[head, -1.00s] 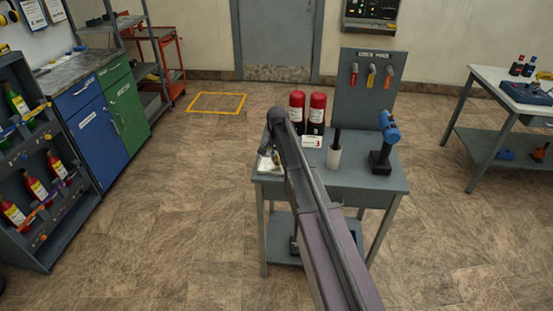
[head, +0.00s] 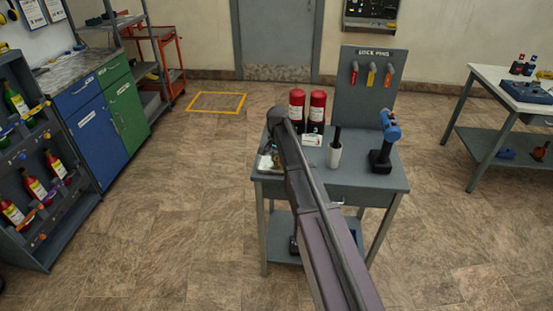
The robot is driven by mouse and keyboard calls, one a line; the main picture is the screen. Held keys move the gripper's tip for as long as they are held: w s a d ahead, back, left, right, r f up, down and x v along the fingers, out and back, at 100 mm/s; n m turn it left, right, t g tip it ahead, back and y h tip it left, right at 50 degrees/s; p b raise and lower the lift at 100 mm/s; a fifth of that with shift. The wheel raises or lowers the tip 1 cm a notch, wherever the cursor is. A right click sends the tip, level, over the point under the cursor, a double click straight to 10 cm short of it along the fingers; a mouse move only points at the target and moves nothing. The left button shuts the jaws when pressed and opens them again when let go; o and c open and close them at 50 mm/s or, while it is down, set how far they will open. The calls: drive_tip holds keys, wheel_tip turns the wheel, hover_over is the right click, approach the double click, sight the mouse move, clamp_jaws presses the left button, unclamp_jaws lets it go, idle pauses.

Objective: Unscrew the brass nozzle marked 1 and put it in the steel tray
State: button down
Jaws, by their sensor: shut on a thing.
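My gripper (head: 274,150) is small in the head view, at the left end of the grey work table, over the steel tray (head: 263,168). It is shut on a small brass-coloured piece, which looks like the brass nozzle; its number cannot be read. My arm hides part of the gripper and of the table behind it. Only the tray's left and front rim shows clearly. I cannot tell whether the nozzle touches the tray.
Two red cylinders (head: 297,108) stand behind my arm, with a number card (head: 312,140) in front. A white cup (head: 334,155) with a dark handle and a blue-and-black tool (head: 386,140) stand right. The lock pins board (head: 366,95) rises behind.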

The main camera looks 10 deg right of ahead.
drive_tip(key=shift+f, duration=0.3)
drive_tip(key=shift+c, duration=1.5)
unclamp_jaws()
